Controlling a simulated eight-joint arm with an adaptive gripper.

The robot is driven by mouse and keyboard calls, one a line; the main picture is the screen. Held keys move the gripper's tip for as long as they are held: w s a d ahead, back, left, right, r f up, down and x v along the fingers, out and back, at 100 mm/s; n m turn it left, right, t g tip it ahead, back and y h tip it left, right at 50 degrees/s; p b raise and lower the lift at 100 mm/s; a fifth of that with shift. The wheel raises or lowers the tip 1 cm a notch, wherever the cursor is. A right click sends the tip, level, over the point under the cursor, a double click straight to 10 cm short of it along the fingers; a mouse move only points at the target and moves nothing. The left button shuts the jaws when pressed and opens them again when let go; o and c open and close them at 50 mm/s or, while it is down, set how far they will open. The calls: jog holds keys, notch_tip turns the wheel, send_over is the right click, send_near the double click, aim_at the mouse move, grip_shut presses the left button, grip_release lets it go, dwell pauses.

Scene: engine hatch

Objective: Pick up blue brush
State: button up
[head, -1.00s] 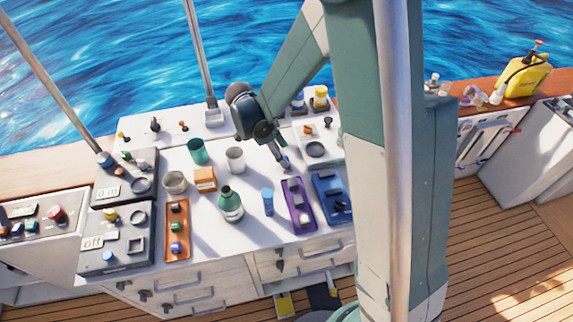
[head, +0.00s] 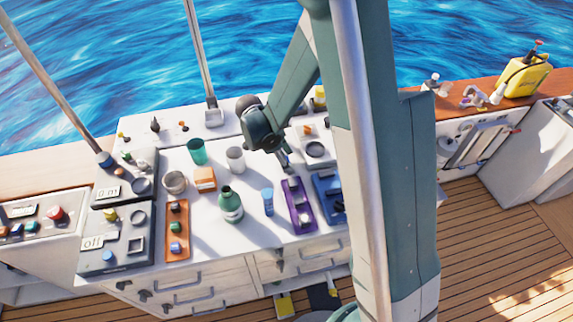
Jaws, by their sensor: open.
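My gripper (head: 286,165) hangs over the white worktop, near the far end of the purple tray (head: 295,202). It is open, with nothing seen between its fingers, which are small in this view. A small, slim blue object (head: 267,200) stands on the worktop left of the purple tray, in front of and left of my gripper. It may be the blue brush, but its shape is too small to be sure. A blue tray (head: 326,194) with dark items lies right of the purple tray, partly hidden by my arm.
A green bottle (head: 230,205), green cup (head: 197,151), white cup (head: 236,160), orange box (head: 205,180) and grey pot (head: 175,182) stand left. An orange tray (head: 177,230) and dark panels (head: 108,237) lie farther left. Worktop in front of the blue object is clear.

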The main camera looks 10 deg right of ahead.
jog(key=shift+c, duration=0.5)
jog(key=c, duration=0.9)
jog(key=shift+r, duration=0.2)
jog(key=shift+r, duration=4.8)
